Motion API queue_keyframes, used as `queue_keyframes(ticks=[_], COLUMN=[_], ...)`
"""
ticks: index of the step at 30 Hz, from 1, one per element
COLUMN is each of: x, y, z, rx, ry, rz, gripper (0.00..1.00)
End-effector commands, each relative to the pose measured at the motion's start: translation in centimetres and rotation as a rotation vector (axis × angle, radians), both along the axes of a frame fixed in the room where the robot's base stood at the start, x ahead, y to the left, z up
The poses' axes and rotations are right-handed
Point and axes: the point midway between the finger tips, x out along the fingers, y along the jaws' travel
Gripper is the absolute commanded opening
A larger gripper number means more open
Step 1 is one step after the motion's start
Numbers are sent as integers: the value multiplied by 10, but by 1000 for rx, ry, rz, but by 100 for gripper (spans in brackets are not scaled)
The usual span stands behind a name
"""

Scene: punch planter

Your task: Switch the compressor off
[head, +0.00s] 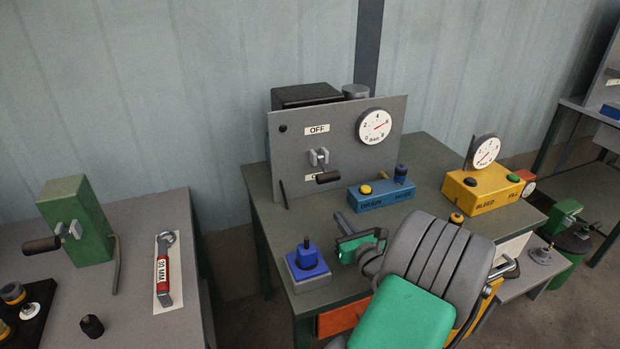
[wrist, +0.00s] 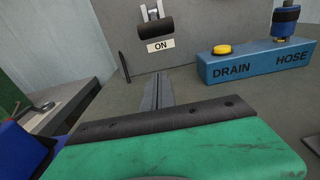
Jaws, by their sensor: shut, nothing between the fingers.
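The compressor panel (head: 285,150) is an upright grey board on the middle bench. It has an OFF label (head: 317,129) at the top and an ON label (wrist: 160,45) lower down. Its lever has a grey bracket and a black handle (head: 328,178). The lever is down, with the handle beside the ON label, partly covering it in the head view. The handle also shows in the wrist view (wrist: 155,27). My gripper (wrist: 158,90) is shut and empty, in front of and below the handle, apart from it. In the head view my gripper (head: 343,223) is over the bench top.
A blue DRAIN/HOSE box (head: 381,194) stands right of the lever. A round gauge (head: 374,126) is on the panel. A thin dark rod (head: 284,194) stands at the panel's lower left.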

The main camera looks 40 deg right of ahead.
Motion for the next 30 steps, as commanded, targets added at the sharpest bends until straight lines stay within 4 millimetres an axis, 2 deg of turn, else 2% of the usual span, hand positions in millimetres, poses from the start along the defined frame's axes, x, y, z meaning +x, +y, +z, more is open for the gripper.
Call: queue_keyframes(ticks=[14, 17, 29, 30], x=[3, 14, 96, 98], y=[-1, -3, -26, -28], z=[0, -1, -5, 3], rx=[-2, -1, -4, -5], ry=[2, 2, 1, -2], rz=[1, 4, 5, 2], gripper=[0, 0, 0, 0])
